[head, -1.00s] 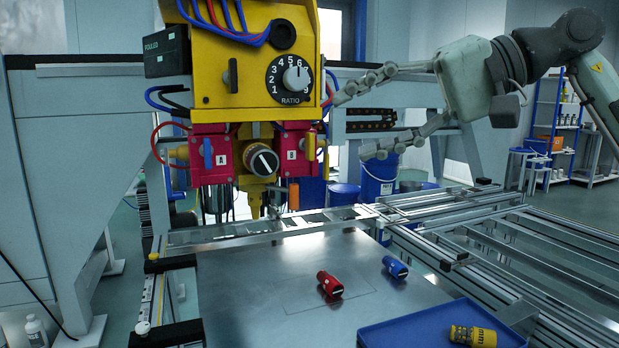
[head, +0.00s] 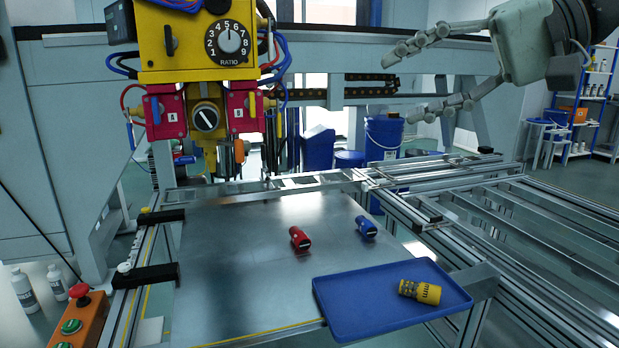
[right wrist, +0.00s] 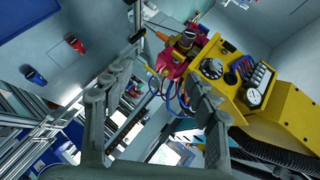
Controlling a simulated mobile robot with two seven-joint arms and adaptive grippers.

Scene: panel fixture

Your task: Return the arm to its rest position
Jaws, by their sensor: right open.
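My right gripper (head: 402,84) is at the upper right of the head view, on the arm coming in from the right. Its grey jointed fingers are spread wide with nothing between them. It is in the air, to the right of the yellow panel box (head: 203,50) and apart from it. In the right wrist view, my right gripper's fingers (right wrist: 162,72) stand open, and the yellow box (right wrist: 245,95) shows beyond the right finger. My left gripper is not in view.
A red piece (head: 299,239) and a blue piece (head: 367,227) lie on the metal plate (head: 235,285). A blue tray (head: 350,315) holds a yellow piece (head: 420,291). Metal rails (head: 480,225) run below my right gripper. A blue bucket (head: 383,140) stands behind.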

